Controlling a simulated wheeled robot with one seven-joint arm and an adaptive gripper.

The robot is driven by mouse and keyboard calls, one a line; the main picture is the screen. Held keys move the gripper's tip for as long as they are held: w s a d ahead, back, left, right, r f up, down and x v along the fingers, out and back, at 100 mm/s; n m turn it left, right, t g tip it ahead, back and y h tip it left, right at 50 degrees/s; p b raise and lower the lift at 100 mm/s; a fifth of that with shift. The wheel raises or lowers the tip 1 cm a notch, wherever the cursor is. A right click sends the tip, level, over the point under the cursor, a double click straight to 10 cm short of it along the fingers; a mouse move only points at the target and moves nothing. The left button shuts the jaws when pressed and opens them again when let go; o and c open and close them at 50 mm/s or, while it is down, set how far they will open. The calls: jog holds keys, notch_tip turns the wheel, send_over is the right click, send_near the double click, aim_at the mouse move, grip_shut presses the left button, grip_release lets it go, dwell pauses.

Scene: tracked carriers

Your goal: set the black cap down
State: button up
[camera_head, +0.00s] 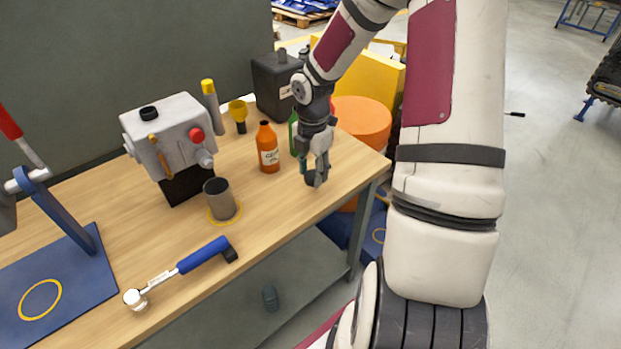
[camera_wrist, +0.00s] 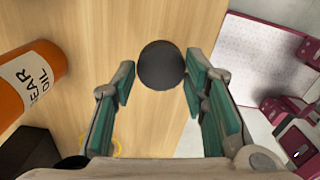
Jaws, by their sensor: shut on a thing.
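My gripper (camera_head: 316,180) points down over the right end of the wooden table, near its front edge. In the wrist view my gripper (camera_wrist: 160,80) has its green-padded fingers on both sides of the black cap (camera_wrist: 161,62), a dark round piece at the fingertips. My gripper is shut on it. In the head view the black cap (camera_head: 310,178) shows only partly, low between the fingers, close to the tabletop (camera_head: 270,208). I cannot tell whether it touches the wood.
An orange oil bottle (camera_head: 268,148) stands left of my gripper, with a green bottle (camera_head: 293,133) close behind. A grey cup (camera_head: 220,199), a grey machine (camera_head: 170,140) and a blue-handled tool (camera_head: 190,266) are farther left. Bare wood lies around the fingers; the table edge is near.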

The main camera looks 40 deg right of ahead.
aim_at(312, 173)
jog(key=shift+w+d+f, duration=0.15)
jog(key=shift+w+d, duration=0.1)
jog(key=shift+w, duration=0.2)
jog(key=shift+f+b, duration=0.3)
jog(key=shift+f, duration=1.35)
jog(key=shift+f, duration=0.15)
jog(key=o, duration=1.1)
